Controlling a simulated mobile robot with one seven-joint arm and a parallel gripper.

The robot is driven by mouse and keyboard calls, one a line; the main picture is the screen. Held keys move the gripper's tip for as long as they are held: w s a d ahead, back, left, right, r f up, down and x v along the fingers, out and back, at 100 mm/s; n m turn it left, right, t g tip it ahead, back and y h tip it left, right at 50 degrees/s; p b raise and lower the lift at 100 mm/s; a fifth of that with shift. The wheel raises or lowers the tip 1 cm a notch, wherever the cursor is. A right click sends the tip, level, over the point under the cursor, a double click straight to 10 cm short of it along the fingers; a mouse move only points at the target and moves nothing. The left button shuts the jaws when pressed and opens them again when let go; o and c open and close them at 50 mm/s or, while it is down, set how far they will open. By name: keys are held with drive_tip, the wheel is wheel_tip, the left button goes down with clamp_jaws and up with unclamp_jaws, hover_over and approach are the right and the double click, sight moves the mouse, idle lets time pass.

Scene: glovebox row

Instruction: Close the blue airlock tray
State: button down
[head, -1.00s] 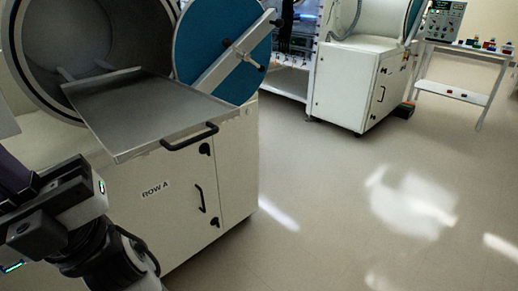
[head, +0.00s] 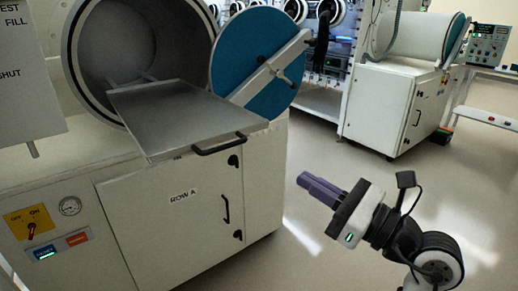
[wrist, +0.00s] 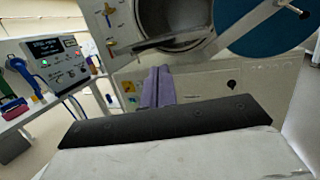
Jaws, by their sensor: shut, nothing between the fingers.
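The airlock tray (head: 180,112) is a grey metal sheet slid out of the round airlock chamber (head: 118,50). A black bar handle (head: 219,146) is fixed to its front edge. The blue round airlock door (head: 252,75) stands swung open to the right of the tray. My gripper (head: 306,182), with purple fingers, is shut and empty. In the head view it is to the right of the tray handle and lower, apart from it. In the wrist view the purple fingers (wrist: 157,85) show against the white cabinet front, with the chamber above.
The ROW A cabinet (head: 170,225) stands under the tray, with a black door handle (head: 226,208) and a switch panel (head: 31,222). A second airlock cabinet (head: 385,105) stands at the back right. The floor (head: 300,265) around my gripper is clear.

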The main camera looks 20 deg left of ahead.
drive_tip(key=w+f+p+x, duration=0.1)
drive_tip(key=p+x, duration=0.2)
drive_tip(key=x, duration=1)
drive_tip(key=shift+w+d+t+h+p, duration=0.2)
drive_tip(key=shift+w+t+h+p, duration=0.1)
drive_tip(key=shift+t+h+p, duration=0.1)
drive_tip(key=shift+r, duration=0.1)
